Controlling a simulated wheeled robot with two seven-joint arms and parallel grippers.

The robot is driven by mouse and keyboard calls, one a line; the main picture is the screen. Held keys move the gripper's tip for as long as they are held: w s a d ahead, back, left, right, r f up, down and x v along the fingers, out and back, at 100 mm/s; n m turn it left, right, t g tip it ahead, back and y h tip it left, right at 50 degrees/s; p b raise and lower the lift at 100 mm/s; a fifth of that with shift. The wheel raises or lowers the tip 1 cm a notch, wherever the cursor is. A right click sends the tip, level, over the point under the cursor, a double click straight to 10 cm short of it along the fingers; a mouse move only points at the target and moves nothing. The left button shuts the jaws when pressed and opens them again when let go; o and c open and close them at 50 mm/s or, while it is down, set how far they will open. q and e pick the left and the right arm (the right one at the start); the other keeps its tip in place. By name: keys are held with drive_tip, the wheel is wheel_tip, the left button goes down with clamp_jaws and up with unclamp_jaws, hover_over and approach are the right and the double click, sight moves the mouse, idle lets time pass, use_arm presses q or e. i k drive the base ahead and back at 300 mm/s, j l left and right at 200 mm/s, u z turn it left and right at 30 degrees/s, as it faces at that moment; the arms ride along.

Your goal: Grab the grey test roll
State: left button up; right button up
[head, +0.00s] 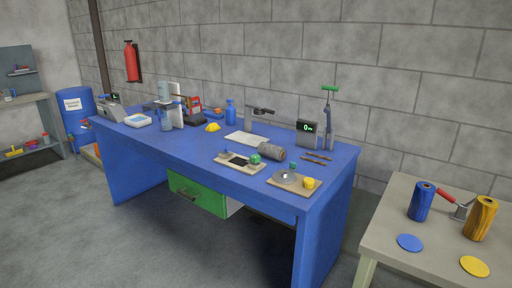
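A grey roll (271,151) lies on its side on the blue table (160,146), right of the middle. Neither of my grippers shows in the head view.
A beige side table (438,245) with blue and yellow rolls stands at right.

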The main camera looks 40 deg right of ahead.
sight(277, 153)
drive_tip(key=i+j+z, duration=0.15)
drive_tip(key=i+z, duration=0.25)
drive_tip(key=i+j+z, duration=0.2)
drive_tip(key=z, duration=0.2)
drive_tip(key=i+j+z, duration=0.25)
drive_tip(key=j+z, duration=0.15)
drive_tip(key=i+j+z, duration=0.15)
drive_tip(key=j+z, duration=0.25)
drive_tip(key=i+j+z, duration=0.15)
drive_tip(key=j+z, duration=0.25)
drive_tip(key=j, duration=0.35)
drive_tip(key=i+j+z, duration=0.1)
drive_tip(key=j+z, duration=0.35)
drive_tip(key=j, duration=0.3)
drive_tip(key=k+j+z, duration=0.1)
drive_tip(key=j+z, duration=0.3)
drive_tip(key=j, duration=0.35)
